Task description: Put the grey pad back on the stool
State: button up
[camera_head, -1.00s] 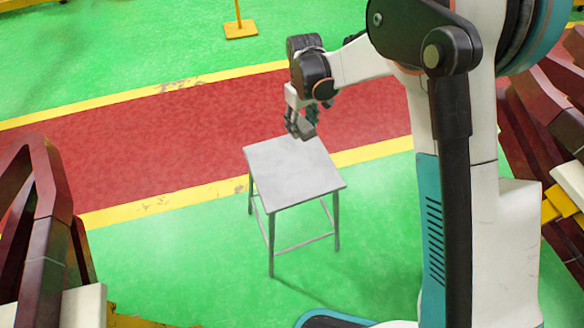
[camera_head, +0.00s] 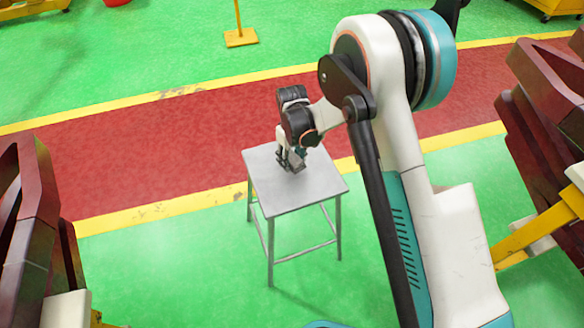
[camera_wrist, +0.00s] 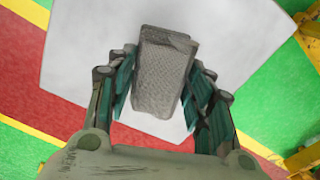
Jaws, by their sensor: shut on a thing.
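The grey pad (camera_wrist: 161,72) is a textured block held between my gripper's two fingers in the wrist view. My gripper (camera_head: 291,163) is shut on the pad, low over the stool in the head view. The stool (camera_head: 297,198) has a plain light grey square top and thin metal legs. Its pale top (camera_wrist: 82,72) lies behind the pad in the wrist view. The pad is small and dark in the head view, near the middle of the far half of the top. I cannot tell whether it touches the top.
The rest of the stool top is bare. Dark red frames stand at the left (camera_head: 30,215) and right (camera_head: 550,100). A yellow post base (camera_head: 241,38) stands at the back. Green floor lies open around the stool, with a red lane behind.

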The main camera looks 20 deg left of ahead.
aim_at(292, 166)
jog(key=shift+f+b, duration=0.7)
jog(key=shift+f, duration=1.45)
jog(key=shift+f, duration=0.15)
jog(key=o, duration=1)
jog(key=shift+o, duration=0.2)
notch_tip(292, 166, up, 12)
jog(key=p, duration=0.4)
jog(key=shift+r, duration=0.2)
